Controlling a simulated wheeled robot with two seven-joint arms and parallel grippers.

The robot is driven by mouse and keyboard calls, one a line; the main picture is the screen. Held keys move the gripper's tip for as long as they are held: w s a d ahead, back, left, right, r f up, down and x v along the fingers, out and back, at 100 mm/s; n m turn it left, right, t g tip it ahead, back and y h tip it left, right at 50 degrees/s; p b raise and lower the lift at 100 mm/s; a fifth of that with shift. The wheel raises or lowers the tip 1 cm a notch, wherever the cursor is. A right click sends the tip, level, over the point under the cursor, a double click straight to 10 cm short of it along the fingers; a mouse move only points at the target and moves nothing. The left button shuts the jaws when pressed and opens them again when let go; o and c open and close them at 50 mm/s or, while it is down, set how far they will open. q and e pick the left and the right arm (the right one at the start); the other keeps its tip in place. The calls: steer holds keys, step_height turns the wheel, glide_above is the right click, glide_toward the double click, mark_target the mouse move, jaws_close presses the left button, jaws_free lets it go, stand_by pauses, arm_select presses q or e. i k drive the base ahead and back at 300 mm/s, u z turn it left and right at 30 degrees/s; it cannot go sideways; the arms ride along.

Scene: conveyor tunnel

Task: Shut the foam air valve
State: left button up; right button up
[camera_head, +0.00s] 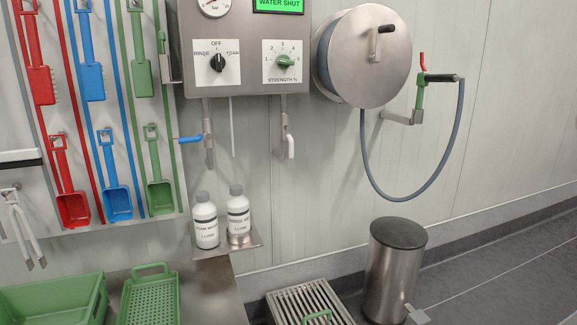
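Two valves hang on pipes below the grey control panel (238,75). The right one has a white lever (290,147) that points down, roughly along its pipe (284,120). The left one has a blue lever (190,139) that sticks out to the left, across its pipe (208,150). No label shows which is the foam air valve. The green display (278,5) reads "WATER SHUT". The black selector knob (217,62) is below "OFF"; the green strength knob (286,62) is to its right. Neither of my grippers is in view.
Two white bottles (205,222) (238,215) stand on a small shelf (226,248) below the valves. A hose reel (368,55) is at right. Below are a bin (393,265), a floor grate (305,302) and green trays (55,298). Cleaning tools hang at left.

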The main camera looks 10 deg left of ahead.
mark_target(290, 138)
steer(key=u, duration=0.9)
steer(key=k, duration=0.15)
steer(key=z, duration=1.95)
steer(key=i, duration=0.7)
steer(key=u, duration=0.3)
